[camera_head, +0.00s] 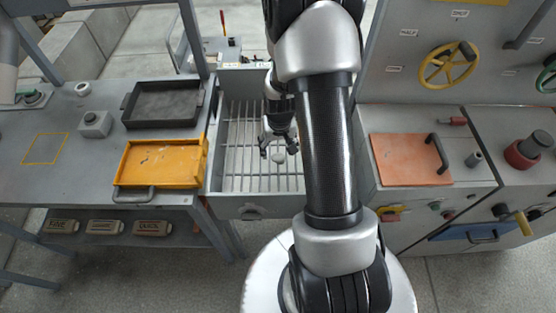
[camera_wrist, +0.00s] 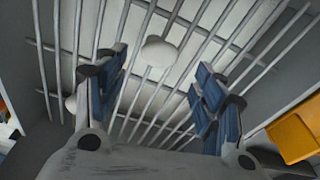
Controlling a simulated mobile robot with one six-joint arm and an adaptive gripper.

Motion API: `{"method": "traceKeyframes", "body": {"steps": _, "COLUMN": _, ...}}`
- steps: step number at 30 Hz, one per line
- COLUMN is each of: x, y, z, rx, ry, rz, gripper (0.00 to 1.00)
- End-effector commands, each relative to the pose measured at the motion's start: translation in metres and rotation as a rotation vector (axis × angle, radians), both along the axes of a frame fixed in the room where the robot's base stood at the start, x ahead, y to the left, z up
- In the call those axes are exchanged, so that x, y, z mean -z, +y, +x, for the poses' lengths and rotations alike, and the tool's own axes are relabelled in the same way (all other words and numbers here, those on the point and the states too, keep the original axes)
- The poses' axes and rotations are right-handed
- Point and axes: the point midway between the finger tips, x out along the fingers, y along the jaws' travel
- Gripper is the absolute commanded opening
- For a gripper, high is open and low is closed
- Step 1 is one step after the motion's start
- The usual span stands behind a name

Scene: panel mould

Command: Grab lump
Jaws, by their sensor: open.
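A pale rounded lump (camera_wrist: 158,51) lies on the bars of a slatted grid in a grey bin. It also shows in the head view (camera_head: 279,158), just below my gripper (camera_head: 278,147). In the wrist view my gripper (camera_wrist: 160,72) is open, with blue-padded fingers apart on either side. The lump is seen between and slightly beyond the fingertips, and nothing is held. A second pale lump (camera_wrist: 71,104) shows partly beside the left finger; I cannot make it out in the head view.
The bin's grey walls (camera_head: 252,200) surround the grid (camera_head: 240,150). A yellow tray (camera_head: 165,163) and a dark tray (camera_head: 163,104) stand on the bench at left. An orange plate with a handle (camera_head: 402,160) is on the console at right.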

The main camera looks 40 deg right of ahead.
Motion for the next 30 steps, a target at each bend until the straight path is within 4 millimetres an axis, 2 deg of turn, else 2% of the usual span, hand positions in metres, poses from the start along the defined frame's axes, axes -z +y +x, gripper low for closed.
{"method": "traceKeyframes", "body": {"steps": 5, "x": 0.008, "y": -0.001, "z": 0.000, "rx": 0.000, "ry": 0.000, "rz": 0.000, "gripper": 0.63}}
{"method": "traceKeyframes", "body": {"steps": 15, "x": 0.055, "y": -0.003, "z": 0.001, "rx": 0.001, "ry": 0.002, "rz": 0.001, "gripper": 0.63}}
{"method": "traceKeyframes", "body": {"steps": 23, "x": 0.055, "y": -0.003, "z": 0.002, "rx": 0.000, "ry": -0.001, "rz": 0.000, "gripper": 0.63}}
{"method": "traceKeyframes", "body": {"steps": 30, "x": 0.055, "y": -0.003, "z": 0.002, "rx": 0.000, "ry": -0.001, "rz": 0.000, "gripper": 0.47}}
